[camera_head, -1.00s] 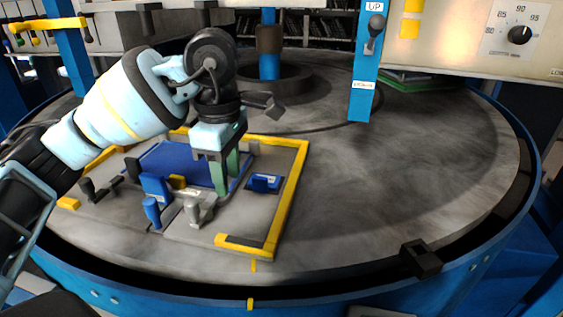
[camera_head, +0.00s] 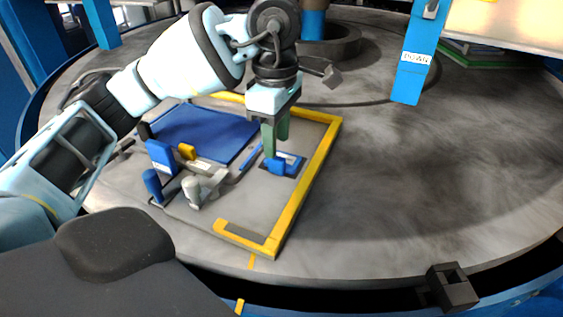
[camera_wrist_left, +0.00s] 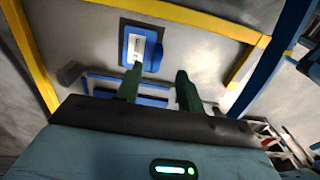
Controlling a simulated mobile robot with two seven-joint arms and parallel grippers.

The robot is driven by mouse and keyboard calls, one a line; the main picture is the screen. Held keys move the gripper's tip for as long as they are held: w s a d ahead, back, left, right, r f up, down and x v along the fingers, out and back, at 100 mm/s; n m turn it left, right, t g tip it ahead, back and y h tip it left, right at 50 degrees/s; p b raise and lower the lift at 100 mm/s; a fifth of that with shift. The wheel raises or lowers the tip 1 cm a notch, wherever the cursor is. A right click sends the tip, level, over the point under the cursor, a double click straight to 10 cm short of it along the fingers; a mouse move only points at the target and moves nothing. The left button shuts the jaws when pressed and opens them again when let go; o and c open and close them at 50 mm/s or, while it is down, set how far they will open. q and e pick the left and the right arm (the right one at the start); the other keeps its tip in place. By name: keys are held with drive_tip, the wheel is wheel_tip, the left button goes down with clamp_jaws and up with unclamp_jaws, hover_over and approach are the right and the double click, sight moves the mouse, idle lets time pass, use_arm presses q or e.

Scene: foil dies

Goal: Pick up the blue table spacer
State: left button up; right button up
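The blue table spacer (camera_head: 278,168), a small blue piece with a white label, sits inside the right part of the yellow frame. It also shows in the left wrist view (camera_wrist_left: 142,47), just beyond the fingertips. My left gripper (camera_head: 273,152) points down at the spacer and overlaps its far-left edge in the head view. In the left wrist view its two green fingers (camera_wrist_left: 158,75) stand apart with nothing between them. Whether a fingertip touches the spacer I cannot tell.
The yellow frame (camera_head: 313,165) lies on the grey round table (camera_head: 440,180). Left of the spacer are a blue plate (camera_head: 205,130), blue upright pieces (camera_head: 160,158) and a grey clamp (camera_head: 205,185). A blue post (camera_head: 414,65) stands at the back. The right side of the table is clear.

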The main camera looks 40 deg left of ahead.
sight(284, 162)
use_arm(q)
drive_tip(key=shift+w+a+f, duration=0.1)
drive_tip(key=shift+f, duration=1.15)
drive_tip(key=shift+w+a+f, duration=0.1)
drive_tip(key=shift+f, duration=1.15)
clamp_jaws()
